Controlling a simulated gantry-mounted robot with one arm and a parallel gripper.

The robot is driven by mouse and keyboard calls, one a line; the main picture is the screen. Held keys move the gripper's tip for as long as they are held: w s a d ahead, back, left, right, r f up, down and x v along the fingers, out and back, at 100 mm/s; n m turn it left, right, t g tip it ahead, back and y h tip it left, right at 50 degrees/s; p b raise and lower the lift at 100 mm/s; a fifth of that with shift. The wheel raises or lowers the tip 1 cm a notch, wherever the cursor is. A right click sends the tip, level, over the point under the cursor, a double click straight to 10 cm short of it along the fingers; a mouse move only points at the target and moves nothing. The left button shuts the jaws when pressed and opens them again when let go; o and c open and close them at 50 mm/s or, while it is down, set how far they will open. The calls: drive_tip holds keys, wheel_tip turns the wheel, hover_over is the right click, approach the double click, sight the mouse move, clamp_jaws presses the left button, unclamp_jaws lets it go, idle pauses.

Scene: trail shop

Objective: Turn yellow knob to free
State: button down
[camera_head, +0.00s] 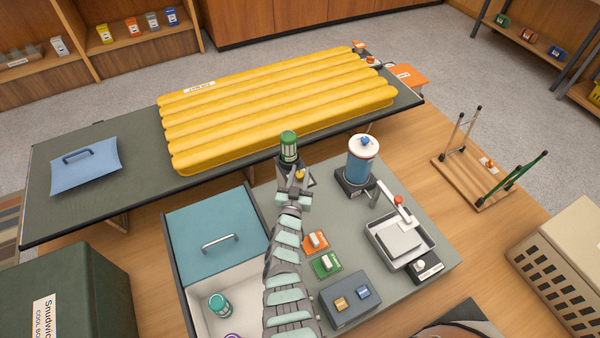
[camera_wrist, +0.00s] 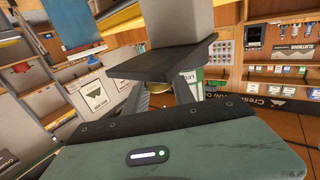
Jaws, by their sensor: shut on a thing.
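A blue canister (camera_head: 361,170) on a dark stand is just right of my gripper. A metal tray device (camera_head: 425,240), orange and green switch blocks and a grey box (camera_head: 350,300) lie nearer. A yellow air mat (camera_head: 280,105) lies on the table behind. A teal-lidded box (camera_head: 215,235) is left.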

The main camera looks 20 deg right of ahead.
drive_tip(key=shift+f+n+t+y+b, duration=0.4)
drive_tip(key=shift+n+y+b, duration=0.1)
drive_tip(key=shift+y+b, duration=0.15)
drive_tip(key=shift+b, duration=0.3)
drive_tip(key=shift+f+n+y+b, duration=0.2)
drive_tip(key=shift+n+y+b, duration=0.3)
drive_tip(key=shift+b, duration=0.45)
drive_tip(key=b, duration=0.1)
drive_tip(key=t+y+b, duration=0.1)
drive_tip(key=b, duration=0.1)
drive_tip(key=shift+r+n, duration=0.25)
drive_tip(key=shift+n, duration=0.15)
drive_tip(key=shift+w+r+y+b, duration=0.1)
drive_tip(key=shift+r+y+b, duration=0.25)
drive_tip(key=shift+r, duration=0.1)
drive_tip(key=c, duration=1.5)
unclamp_jaws()
drive_tip(key=shift+o, duration=0.6)
